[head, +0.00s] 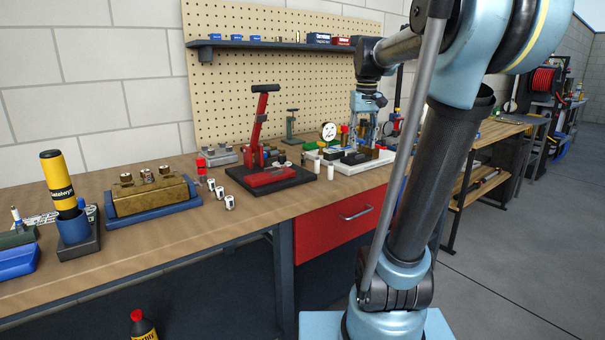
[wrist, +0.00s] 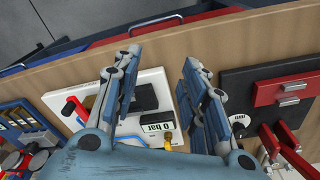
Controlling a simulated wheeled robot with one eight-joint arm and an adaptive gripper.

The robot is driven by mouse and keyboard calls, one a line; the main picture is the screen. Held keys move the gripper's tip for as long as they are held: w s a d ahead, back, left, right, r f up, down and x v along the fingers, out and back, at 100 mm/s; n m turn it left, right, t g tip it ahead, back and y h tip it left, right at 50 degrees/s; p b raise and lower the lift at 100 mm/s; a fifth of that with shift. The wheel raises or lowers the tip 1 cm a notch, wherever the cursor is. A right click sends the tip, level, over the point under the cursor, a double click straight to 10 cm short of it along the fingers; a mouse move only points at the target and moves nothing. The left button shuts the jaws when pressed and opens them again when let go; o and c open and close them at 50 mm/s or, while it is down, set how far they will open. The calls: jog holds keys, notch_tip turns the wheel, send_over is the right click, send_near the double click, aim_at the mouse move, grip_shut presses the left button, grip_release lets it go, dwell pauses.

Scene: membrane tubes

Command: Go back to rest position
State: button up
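My gripper (head: 367,120) is over the back right part of the workbench, pointing down above a white-based test rig (head: 350,165) with a round gauge (head: 329,131). In the wrist view my gripper (wrist: 160,65) has its two blue fingers spread apart, with nothing seen between them. Below the fingers the white base (wrist: 152,80) carries a black block (wrist: 143,97) and a display (wrist: 157,127) reading 0 bar. I cannot tell the exact height above the rig.
A red lever press (head: 265,150) stands left of the rig. Several small white tubes (head: 229,202) stand on the bench near it. A brass block on a blue base (head: 150,195) and a yellow canister (head: 58,180) are farther left. A shelf (head: 280,44) hangs behind.

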jog(key=s+f+m+t, duration=0.1)
jog(key=s+f, duration=2.2)
jog(key=f, duration=0.2)
jog(key=shift+f, duration=0.2)
jog(key=shift+w+f, duration=0.2)
jog(key=shift+w, duration=0.15)
